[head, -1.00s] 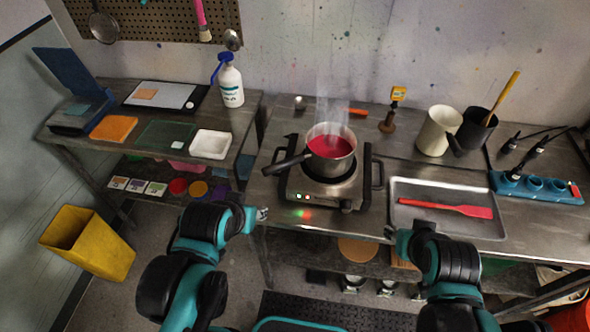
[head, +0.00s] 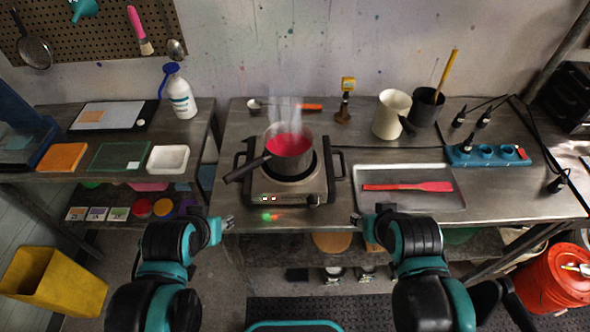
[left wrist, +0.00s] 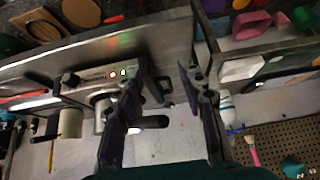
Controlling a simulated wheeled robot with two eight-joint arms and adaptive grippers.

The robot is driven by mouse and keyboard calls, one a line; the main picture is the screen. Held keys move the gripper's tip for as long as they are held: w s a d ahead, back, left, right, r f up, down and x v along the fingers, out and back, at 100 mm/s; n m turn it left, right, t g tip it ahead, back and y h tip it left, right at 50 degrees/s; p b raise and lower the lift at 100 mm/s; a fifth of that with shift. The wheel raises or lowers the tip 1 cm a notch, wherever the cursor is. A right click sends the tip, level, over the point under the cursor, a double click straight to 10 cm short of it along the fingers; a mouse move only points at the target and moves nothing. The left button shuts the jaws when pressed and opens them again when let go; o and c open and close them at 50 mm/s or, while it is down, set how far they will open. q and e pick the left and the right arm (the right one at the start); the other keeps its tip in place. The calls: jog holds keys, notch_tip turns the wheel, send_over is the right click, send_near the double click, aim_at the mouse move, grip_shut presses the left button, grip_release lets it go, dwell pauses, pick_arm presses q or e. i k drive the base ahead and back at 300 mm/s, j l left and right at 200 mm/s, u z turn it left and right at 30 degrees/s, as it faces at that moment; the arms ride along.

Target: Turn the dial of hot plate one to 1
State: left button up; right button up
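The hot plate (head: 262,199) stands on the steel bench with small lit indicators on its front. Its dark dial (head: 313,200) is at the right of the front panel; the dial also shows in the left wrist view (left wrist: 70,80). I cannot read the dial's setting. A steaming pot (head: 290,160) of red liquid sits on the plate, its handle pointing left. My left gripper (head: 229,222) is open and empty, in front of the bench, left of the hot plate; its spread fingers show in the left wrist view (left wrist: 162,70). My right gripper (head: 356,219) looks open and empty, right of the dial, at the bench's front edge.
Right of the hot plate lies a metal tray (head: 420,201) with a red spatula (head: 408,187). Behind stand a cream pitcher (head: 390,115) and a dark container (head: 427,105). A blue power strip (head: 485,157) is further right. A side table (head: 205,140) adjoins at left.

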aim_at(312, 202)
jog(key=k+l, duration=0.15)
jog(key=k, duration=0.35)
jog(key=k+l, duration=0.15)
jog(key=k, duration=0.35)
